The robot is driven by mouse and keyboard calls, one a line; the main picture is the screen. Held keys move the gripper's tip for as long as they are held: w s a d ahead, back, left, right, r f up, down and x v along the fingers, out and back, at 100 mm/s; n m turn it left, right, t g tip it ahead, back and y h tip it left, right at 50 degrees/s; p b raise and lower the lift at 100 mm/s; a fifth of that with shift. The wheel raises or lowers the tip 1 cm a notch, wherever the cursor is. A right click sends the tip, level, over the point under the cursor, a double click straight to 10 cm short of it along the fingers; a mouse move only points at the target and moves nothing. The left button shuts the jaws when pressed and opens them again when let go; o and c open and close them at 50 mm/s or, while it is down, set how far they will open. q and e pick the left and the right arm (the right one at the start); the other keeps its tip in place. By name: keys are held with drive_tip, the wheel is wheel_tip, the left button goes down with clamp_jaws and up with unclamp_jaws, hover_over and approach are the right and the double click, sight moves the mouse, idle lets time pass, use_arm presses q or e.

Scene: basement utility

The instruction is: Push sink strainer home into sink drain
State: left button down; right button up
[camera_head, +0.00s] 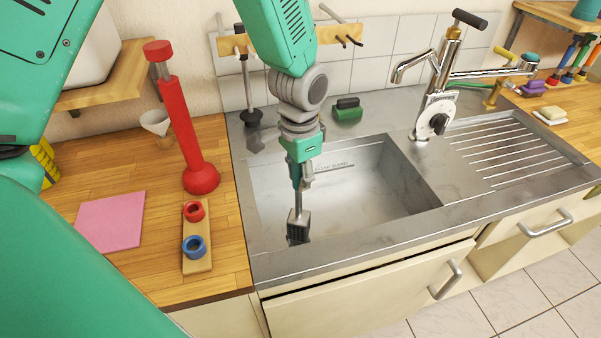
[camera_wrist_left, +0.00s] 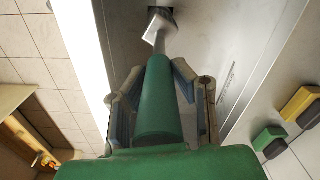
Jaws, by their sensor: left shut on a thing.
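The sink strainer has a square grey metal end (camera_head: 298,227) on a thin shaft with a green handle. My left gripper (camera_head: 301,178) points down over the sink basin (camera_head: 370,190) and is shut on the strainer's green handle, which shows between the fingers in the left wrist view (camera_wrist_left: 156,105). The metal end is at the front left of the basin, low near its floor. The sink drain looks like a dark square opening (camera_wrist_left: 157,11) just beyond the metal end in the wrist view, largely covered by it. I cannot tell whether the end touches or enters it. My right gripper is not in view.
A tap (camera_head: 434,110) stands behind the basin, with a ribbed drainboard (camera_head: 520,150) to its right. A red plunger (camera_head: 186,140), a pink cloth (camera_head: 112,222) and a wooden holder with red and blue rings (camera_head: 197,258) are on the left counter. A green brush (camera_head: 347,110) lies behind the basin.

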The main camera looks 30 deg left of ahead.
use_arm(q)
drive_tip(key=shift+r, duration=0.1)
idle(0.5)
drive_tip(key=shift+p, duration=0.4)
drive_tip(key=shift+f, duration=0.55)
drive_tip(key=shift+f+b, duration=0.9)
drive_tip(key=shift+f, duration=0.6)
drive_tip(key=c, duration=1.3)
unclamp_jaws()
drive_tip(key=shift+o, duration=0.2)
